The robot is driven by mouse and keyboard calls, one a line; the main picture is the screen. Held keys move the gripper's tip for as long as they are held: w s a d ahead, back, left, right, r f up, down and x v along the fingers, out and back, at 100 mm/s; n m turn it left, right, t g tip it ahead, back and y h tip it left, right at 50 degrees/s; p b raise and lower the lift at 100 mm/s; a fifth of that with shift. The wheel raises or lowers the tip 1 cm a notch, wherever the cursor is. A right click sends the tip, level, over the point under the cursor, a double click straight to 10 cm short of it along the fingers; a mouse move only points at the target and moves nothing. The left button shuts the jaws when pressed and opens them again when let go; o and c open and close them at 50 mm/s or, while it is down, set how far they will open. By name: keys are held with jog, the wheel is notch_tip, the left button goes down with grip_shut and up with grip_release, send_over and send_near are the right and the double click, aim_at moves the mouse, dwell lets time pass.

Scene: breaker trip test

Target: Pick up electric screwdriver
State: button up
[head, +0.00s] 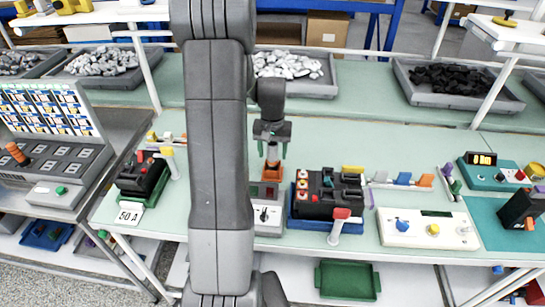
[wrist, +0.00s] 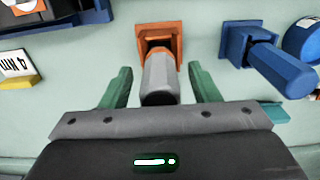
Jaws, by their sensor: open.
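In the wrist view, a tool with a grey rounded body (wrist: 160,78) stands in or against an orange square holder (wrist: 158,40); I take it to be the electric screwdriver. My gripper (wrist: 161,84) is open. Its two green fingers stand on either side of the grey body, with a visible gap on both sides. In the head view, my gripper (head: 271,148) points down over the bench, with something orange (head: 272,160) between and below its fingers. My arm hides part of the bench left of it.
In the wrist view, a blue tool (wrist: 282,68) in a blue holder is close on the right, and a "4 Nm" sign (wrist: 16,66) lies left. In the head view, a black breaker unit in a blue tray (head: 325,226) and a white panel (head: 428,230) are to the right.

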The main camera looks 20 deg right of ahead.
jog(key=shift+f, duration=0.25)
jog(key=c, duration=0.9)
jog(key=shift+c, duration=0.9)
jog(key=shift+r, duration=0.15)
